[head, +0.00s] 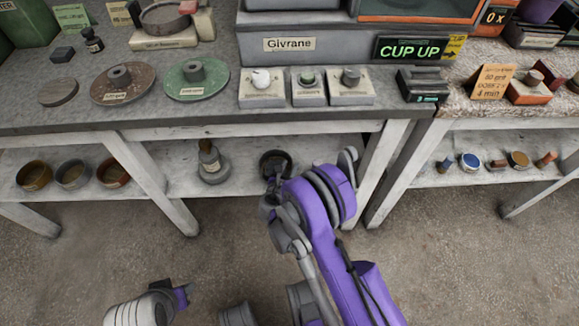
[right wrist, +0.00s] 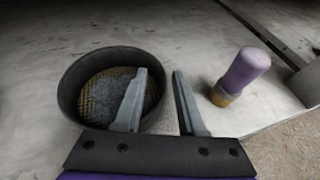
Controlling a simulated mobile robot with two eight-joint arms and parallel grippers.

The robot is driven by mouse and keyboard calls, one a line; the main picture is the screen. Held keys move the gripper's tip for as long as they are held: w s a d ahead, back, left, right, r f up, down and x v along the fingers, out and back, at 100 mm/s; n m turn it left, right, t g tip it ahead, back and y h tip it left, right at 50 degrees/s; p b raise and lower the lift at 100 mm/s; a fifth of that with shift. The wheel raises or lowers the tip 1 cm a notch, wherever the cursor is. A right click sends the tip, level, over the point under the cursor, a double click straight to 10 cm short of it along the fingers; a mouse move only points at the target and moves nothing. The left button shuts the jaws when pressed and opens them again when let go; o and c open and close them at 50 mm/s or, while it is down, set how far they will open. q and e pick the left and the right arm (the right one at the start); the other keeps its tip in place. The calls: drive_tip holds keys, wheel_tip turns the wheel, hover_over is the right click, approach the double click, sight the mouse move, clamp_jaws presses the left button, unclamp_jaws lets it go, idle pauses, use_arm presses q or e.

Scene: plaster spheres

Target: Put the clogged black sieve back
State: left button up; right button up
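The black sieve (head: 276,160) sits on the lower shelf under the bench. In the right wrist view the sieve (right wrist: 72,95) is a round black ring whose mesh is covered by a grey clump. My right gripper (right wrist: 160,75) is open over the sieve's right side. One finger overlaps the inside of the ring and the other is outside it, with the rim showing between them. Contact cannot be told. In the head view my right wrist partly hides the sieve. My left gripper (head: 184,292) is low at the left, away from the shelf, its fingers unclear.
Several ring-shaped sieves (head: 73,174) stand at the shelf's left end. The bench edge (head: 190,128) overhangs; bench legs (head: 150,180) flank this space.

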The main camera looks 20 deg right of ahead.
drive_tip(key=shift+r, duration=0.1)
drive_tip(key=shift+s+a+r, duration=0.15)
drive_tip(key=shift+s+a, duration=0.05)
drive_tip(key=p+v, duration=0.3)
drive_tip(key=v, duration=0.8)
drive_tip(key=s+d+r+m+g+y, duration=0.4)
drive_tip(key=s+d+r+m, duration=0.45)
drive_tip(key=m, duration=0.65)
drive_tip(key=s+a+r+m+g+y, duration=0.1)
drive_tip(key=s+a+r+m, duration=0.1)
drive_tip(key=s+m, duration=0.5)
drive_tip(key=s+a+r+m+g+y, duration=0.1)
drive_tip(key=s+a+r+m+y, duration=0.1)
drive_tip(key=s+r+m, duration=0.2)
drive_tip(key=s+m, duration=0.3)
drive_tip(key=s, duration=0.2)
drive_tip(key=shift+s+r+g, duration=0.2)
drive_tip(key=shift+s+g, duration=0.15)
drive_tip(key=shift+g, duration=0.05)
